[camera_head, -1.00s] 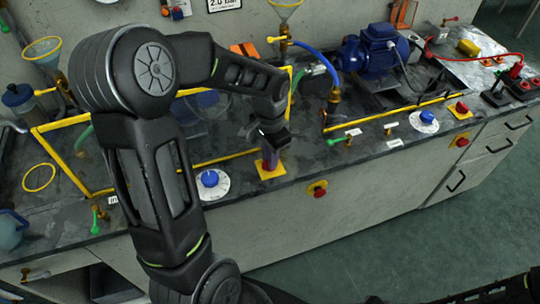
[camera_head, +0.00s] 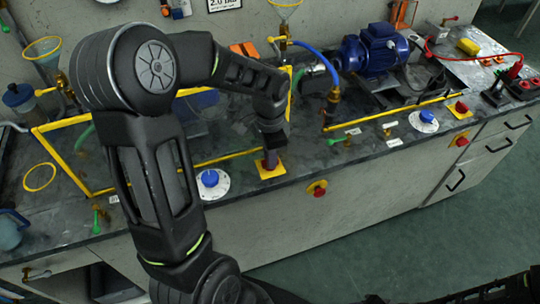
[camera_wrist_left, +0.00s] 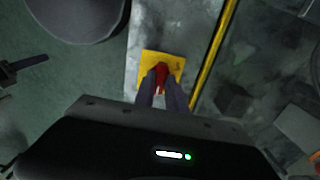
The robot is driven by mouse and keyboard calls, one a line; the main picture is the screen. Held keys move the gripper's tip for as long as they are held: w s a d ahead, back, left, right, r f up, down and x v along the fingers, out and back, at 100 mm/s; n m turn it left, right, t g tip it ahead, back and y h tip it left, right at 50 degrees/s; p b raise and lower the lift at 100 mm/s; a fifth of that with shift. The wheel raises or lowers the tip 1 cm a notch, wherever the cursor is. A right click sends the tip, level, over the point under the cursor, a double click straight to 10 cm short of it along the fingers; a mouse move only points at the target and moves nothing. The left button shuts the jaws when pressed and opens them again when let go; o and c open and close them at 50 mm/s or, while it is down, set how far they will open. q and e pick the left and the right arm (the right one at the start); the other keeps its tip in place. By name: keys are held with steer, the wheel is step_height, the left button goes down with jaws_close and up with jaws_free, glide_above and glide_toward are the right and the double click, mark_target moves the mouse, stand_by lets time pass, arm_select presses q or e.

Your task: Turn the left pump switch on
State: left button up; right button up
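The left pump switch (camera_wrist_left: 161,74) is a red knob on a square yellow plate (camera_wrist_left: 148,60) near the front edge of the bench. In the head view its yellow plate (camera_head: 264,175) shows below my gripper, and the knob is mostly hidden. My left gripper (camera_wrist_left: 162,88) points down at it, with one dark finger on each side of the red knob. The fingers are close together and appear shut on the knob. My left gripper also shows in the head view (camera_head: 270,160), seen narrow and from the side. My right gripper is not in view.
A blue dial (camera_head: 210,178) sits left of the switch. A red emergency button (camera_head: 318,190) is on the bench front. Yellow pipes (camera_head: 225,159) run behind. Another red switch (camera_head: 461,107) on a yellow plate and a blue pump (camera_head: 372,50) stand to the right.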

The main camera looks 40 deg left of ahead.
arm_select(q)
steer(key=o, duration=0.4)
step_height(320, 180, up, 8)
steer(key=shift+f, duration=0.1)
stand_by(0.5)
stand_by(0.4)
